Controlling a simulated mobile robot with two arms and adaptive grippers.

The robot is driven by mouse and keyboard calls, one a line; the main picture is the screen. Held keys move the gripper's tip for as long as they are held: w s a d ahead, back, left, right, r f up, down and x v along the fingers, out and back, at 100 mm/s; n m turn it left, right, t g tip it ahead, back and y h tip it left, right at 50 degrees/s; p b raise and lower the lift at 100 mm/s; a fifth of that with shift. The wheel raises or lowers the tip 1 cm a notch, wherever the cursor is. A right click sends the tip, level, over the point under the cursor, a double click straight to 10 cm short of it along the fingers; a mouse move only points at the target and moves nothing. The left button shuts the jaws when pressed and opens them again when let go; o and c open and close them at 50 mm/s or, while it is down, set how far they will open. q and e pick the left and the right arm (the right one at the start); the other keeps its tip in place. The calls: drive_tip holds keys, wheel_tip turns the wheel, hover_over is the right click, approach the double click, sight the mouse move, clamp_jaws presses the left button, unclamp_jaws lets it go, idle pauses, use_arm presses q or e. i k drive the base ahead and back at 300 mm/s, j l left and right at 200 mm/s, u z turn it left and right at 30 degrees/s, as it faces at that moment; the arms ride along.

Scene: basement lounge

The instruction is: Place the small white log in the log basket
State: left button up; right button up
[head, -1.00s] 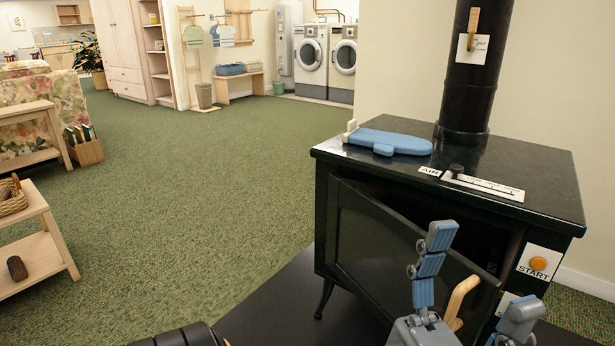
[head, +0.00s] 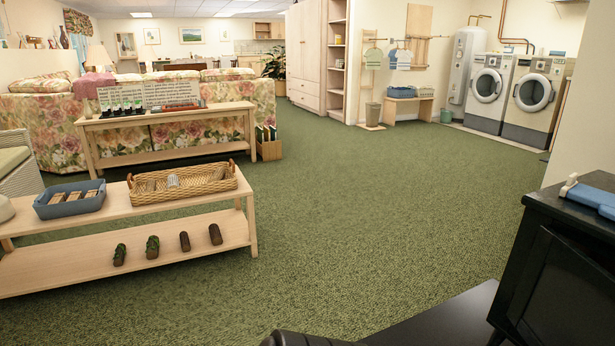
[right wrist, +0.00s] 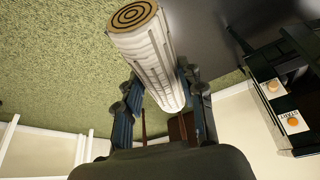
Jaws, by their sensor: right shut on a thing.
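The small white log (right wrist: 145,48), pale with a ringed brown end, is in the right wrist view. My right gripper (right wrist: 162,88) is shut on it, with blue fingers on both sides, and the log sticks out beyond them. The right gripper is out of the head view. A wicker basket with a small white tag (head: 236,184), likely the log basket, sits on top of a light wooden shelf unit (head: 244,212) at the left of the head view. What lies in it is hard to make out. My left gripper is not in view.
A blue-grey tray (head: 70,207) stands left of the basket. Several dark logs (head: 152,247) are on the lower shelf. The black stove (head: 570,265) and its dark floor pad (head: 440,325) are at the right. Green carpet between shelf and stove is clear.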

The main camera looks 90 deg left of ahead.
sight(196, 183)
drive_tip(key=k+u, duration=0.15)
drive_tip(key=u, duration=1.35)
drive_tip(key=j+u, duration=0.4)
drive_tip(key=i+j+u, duration=0.15)
drive_tip(key=u, duration=0.2)
drive_tip(key=i+j+u, duration=0.15)
drive_tip(key=u, duration=0.25)
drive_tip(key=i+j+u, duration=0.15)
drive_tip(key=u, duration=0.2)
drive_tip(key=i+j, duration=2.2)
drive_tip(key=i, duration=0.25)
